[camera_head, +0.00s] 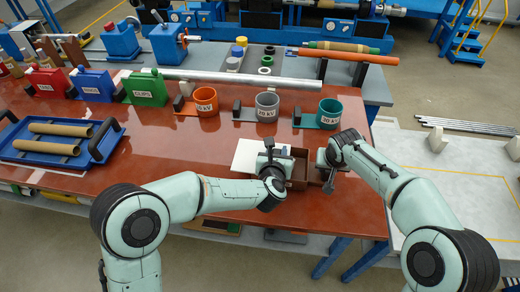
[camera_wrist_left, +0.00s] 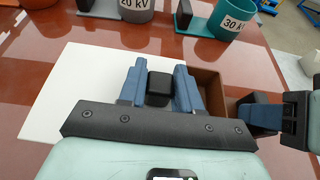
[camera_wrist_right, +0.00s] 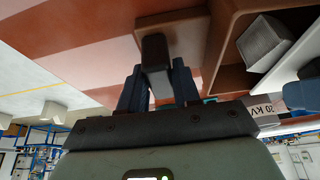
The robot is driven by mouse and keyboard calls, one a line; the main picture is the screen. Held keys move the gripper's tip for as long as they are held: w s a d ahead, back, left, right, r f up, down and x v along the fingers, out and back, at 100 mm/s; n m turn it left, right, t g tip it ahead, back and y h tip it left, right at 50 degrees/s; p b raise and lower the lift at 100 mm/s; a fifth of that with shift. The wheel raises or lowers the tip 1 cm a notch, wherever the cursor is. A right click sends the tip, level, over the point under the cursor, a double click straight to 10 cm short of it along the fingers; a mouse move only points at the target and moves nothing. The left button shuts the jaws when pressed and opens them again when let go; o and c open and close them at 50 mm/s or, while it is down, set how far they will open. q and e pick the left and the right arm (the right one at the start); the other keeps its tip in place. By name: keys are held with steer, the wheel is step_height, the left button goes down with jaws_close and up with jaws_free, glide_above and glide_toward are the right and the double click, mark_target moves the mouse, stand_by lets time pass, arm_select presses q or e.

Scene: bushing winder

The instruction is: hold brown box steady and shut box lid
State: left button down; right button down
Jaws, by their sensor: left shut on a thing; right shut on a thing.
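The brown box (camera_head: 300,168) stands at the table's front edge, partly open, with its right part uncovered. Its white lid (camera_head: 246,154) lies offset to the left; it also shows in the left wrist view (camera_wrist_left: 85,85). My left gripper (camera_head: 271,160) is shut on the lid's black knob (camera_wrist_left: 160,88). My right gripper (camera_head: 326,168) is shut on a dark handle (camera_wrist_right: 155,52) on the box's right side. In the right wrist view a pale grey block (camera_wrist_right: 264,40) sits inside the box, beside the lid's edge (camera_wrist_right: 292,62). The box's left part is hidden.
Behind the box stand an orange cup (camera_head: 205,102), a grey cup (camera_head: 266,106) and a teal cup (camera_head: 329,113) on holders. A blue tray (camera_head: 62,147) with brown tubes lies at the left. The red-brown table (camera_head: 160,160) is clear between tray and lid.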

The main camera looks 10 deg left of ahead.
arm_select(q)
steer(key=shift+d, duration=1.2)
steer(key=c, duration=0.8)
jaws_free()
steer(key=shift+c, duration=0.2)
steer(key=shift+a, duration=0.1)
steer(key=shift+s, duration=0.1)
steer(key=v, duration=1.2)
